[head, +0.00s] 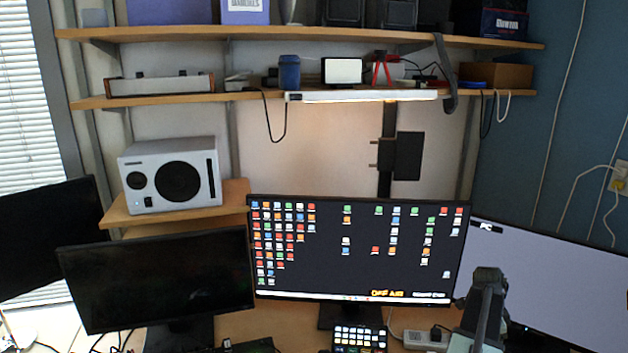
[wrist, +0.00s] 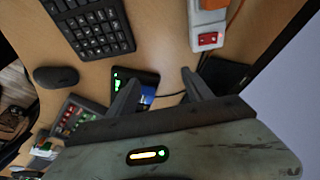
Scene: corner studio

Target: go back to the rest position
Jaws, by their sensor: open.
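My gripper (wrist: 161,78) shows in the wrist view with its two dark fingers apart. Nothing is held between them. It is over the wooden desk (wrist: 165,45), with desk surface and a dark cable seen past the fingertips. In the head view, part of my arm rises at the lower right, in front of the gap between the middle monitor (head: 350,250) and the right monitor (head: 550,285). I cannot make out the fingers there.
In the wrist view, a keyboard (wrist: 95,25), a mouse (wrist: 56,77), a button pad (wrist: 70,118) and a power strip with a red switch (wrist: 207,28) lie around the gripper. The head view shows a left monitor (head: 160,280), a speaker (head: 170,175) and loaded shelves (head: 250,98).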

